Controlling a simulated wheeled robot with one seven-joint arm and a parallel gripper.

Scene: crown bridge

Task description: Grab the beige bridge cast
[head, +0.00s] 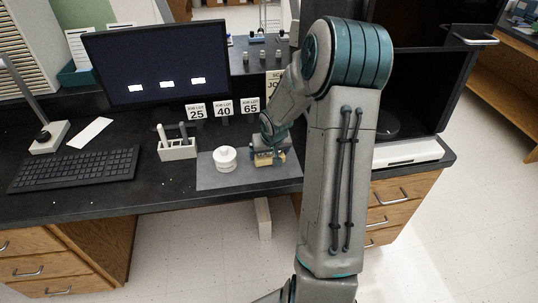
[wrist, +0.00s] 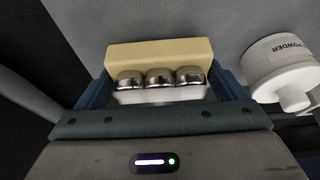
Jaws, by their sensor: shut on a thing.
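The beige bridge cast (wrist: 158,54) is a beige block with a row of three shiny metal crowns along its near side, seen in the wrist view. It also shows in the head view (head: 270,162), low under my gripper at the right part of the grey mat (head: 215,180). My gripper (wrist: 165,88) has its blue-grey fingers on either side of the cast and is shut on it. The cast appears at mat level, but I cannot tell whether it touches the mat. My arm hides part of the desk behind it in the head view.
A white jar marked powder (wrist: 285,68) stands close to the right of the gripper in the wrist view; in the head view it is on the mat (head: 224,160). A tool holder (head: 177,152), keyboard (head: 75,168), monitor (head: 158,65) and job lot cards (head: 224,107) stand around.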

